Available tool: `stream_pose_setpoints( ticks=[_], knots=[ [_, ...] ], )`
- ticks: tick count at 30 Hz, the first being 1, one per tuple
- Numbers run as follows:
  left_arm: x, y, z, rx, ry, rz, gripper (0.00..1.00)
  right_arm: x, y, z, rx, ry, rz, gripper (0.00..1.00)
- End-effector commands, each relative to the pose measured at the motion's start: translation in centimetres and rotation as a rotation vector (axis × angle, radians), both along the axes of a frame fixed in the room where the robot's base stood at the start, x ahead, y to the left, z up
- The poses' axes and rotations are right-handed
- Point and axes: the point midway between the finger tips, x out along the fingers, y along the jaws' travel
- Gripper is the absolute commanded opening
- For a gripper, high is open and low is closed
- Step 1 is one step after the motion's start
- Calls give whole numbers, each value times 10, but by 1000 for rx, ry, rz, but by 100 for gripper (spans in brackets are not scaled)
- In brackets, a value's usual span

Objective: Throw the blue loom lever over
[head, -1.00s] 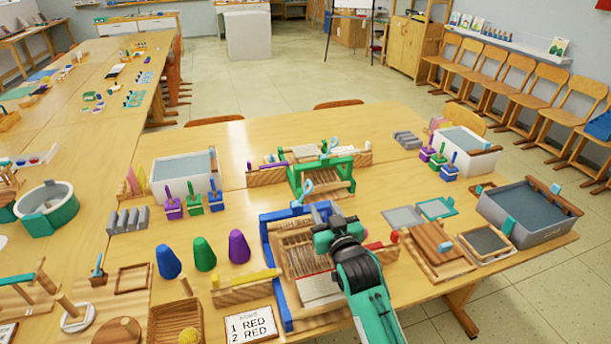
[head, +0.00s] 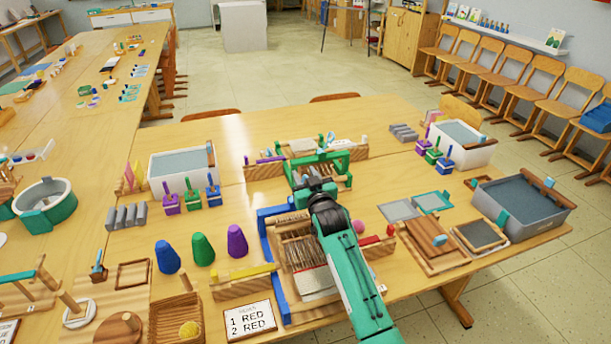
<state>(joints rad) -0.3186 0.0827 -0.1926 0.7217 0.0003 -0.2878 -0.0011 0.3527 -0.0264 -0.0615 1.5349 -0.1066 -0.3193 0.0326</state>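The blue loom (head: 272,270), with a blue frame, wooden bed and pale threads, stands on the near table. My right arm crosses over its right side and hides part of it. My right gripper (head: 314,186) is beyond the loom's back bar, in front of the green loom (head: 341,158). Its fingertips are hidden, so I cannot tell whether it is open or shut, or whether it touches anything. I cannot make out the blue loom's lever; it may be behind my gripper or arm. My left gripper is not in view.
A pink ball (head: 358,227) and a red block (head: 369,240) lie right of my arm. Blue, green and purple cones (head: 203,250) stand left of the loom. A card (head: 249,319) reads "1 RED 2 RED".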

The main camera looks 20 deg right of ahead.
Motion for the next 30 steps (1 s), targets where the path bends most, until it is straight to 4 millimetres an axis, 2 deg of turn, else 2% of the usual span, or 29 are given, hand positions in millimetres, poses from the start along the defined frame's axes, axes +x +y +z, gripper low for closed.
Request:
stream_pose_setpoints(
  ticks=[7, 8, 13, 24, 30],
  knots=[
    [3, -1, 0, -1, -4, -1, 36, 1, 0, 0, 0, 0, 0, 36],
    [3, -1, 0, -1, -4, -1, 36, 1, 0, 0, 0, 0, 0, 32],
    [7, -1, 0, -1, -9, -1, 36, 0, 0, 0, 0, 0, 0, 0],
    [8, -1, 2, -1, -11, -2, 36, 0, 0, 1, -27, 0, -1, 0],
    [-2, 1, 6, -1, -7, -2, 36, 0, 2, 5, -117, -3, -1, 0]
  ],
)
